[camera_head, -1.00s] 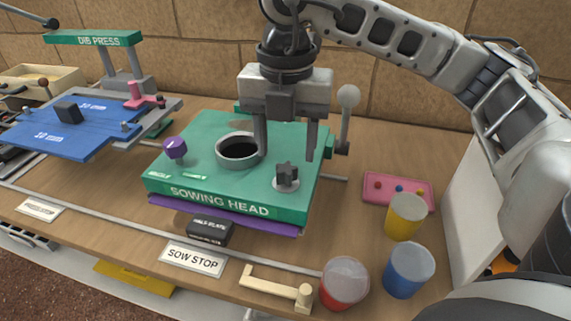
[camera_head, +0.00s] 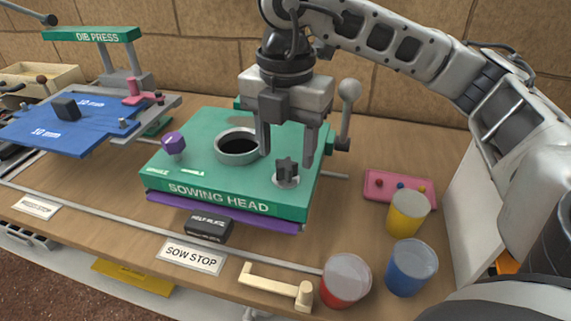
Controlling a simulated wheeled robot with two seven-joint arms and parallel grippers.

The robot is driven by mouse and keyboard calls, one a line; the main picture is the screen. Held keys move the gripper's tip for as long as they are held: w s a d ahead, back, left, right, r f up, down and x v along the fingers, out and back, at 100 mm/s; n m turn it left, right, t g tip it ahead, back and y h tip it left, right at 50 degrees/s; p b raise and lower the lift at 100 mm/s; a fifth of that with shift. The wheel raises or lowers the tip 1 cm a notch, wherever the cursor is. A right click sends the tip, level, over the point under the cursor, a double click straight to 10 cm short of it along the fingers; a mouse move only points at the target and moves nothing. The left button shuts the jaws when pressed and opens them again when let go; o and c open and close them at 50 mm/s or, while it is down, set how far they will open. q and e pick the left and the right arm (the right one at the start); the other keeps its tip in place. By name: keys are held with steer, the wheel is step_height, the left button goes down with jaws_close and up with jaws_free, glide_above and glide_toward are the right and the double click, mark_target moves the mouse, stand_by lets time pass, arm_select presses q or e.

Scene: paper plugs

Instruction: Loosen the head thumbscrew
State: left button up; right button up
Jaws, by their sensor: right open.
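The green sowing head (camera_head: 225,183) sits on the bench with a round grey-rimmed opening in its top. A dark lobed knob, which looks like the head thumbscrew (camera_head: 287,172), stands upright on a pale round base near its front right corner. My right gripper (camera_head: 287,146) is open above and just behind this knob, its two fingers pointing down, one to each side. The fingers appear apart from the knob; their exact height is hard to tell. A purple knob (camera_head: 173,143) stands on the head's left side. My left gripper is out of view.
A lever with a grey ball (camera_head: 349,89) rises right of the head. Yellow (camera_head: 408,213), blue (camera_head: 411,268) and red (camera_head: 345,281) cups stand at right, near a pink tray (camera_head: 399,184). A cream handle (camera_head: 276,286) lies in front. The dib press (camera_head: 92,35) is at left.

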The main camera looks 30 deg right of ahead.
mark_target(286, 169)
steer(key=shift+f+b, duration=0.95)
steer(key=shift+f, duration=0.35)
steer(key=shift+c, duration=0.3)
steer(key=c, duration=0.9)
